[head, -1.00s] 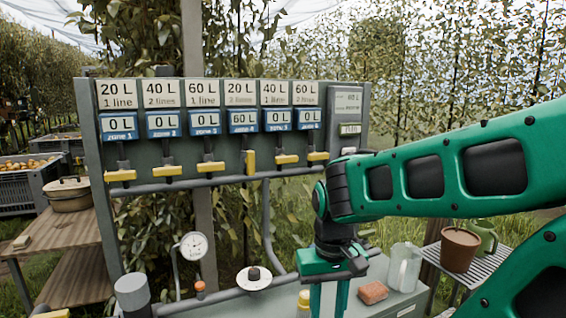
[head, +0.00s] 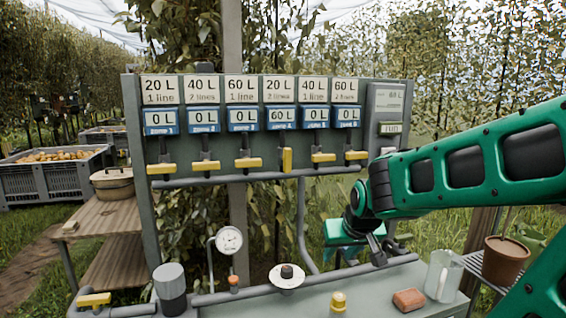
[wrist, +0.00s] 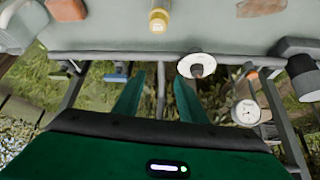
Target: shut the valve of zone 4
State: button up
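The zone 4 valve (head: 287,160) is the fourth from the left on the grey panel (head: 268,164). Its yellow handle stands vertical, while the other valves' yellow handles lie horizontal. The zone 4 valve is not seen in that view.
A pressure gauge (head: 229,240), a white disc with a black knob (head: 287,277) and a dark grey cylinder (head: 170,288) stand at the bench. A yellow-capped bottle (head: 338,303), a reddish block (head: 408,300) and a clear jug (head: 443,276) are at the front right.

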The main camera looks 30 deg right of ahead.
jog(key=w+r+n+t+h, duration=0.15)
jog(key=w+r+t, duration=0.45)
jog(key=w, duration=0.6)
jog(key=t, duration=0.5)
send_near(288, 160)
jog(key=w, duration=0.1)
jog(key=shift+h, duration=0.45)
jog(key=x, duration=1)
jog(key=shift+w, duration=0.3)
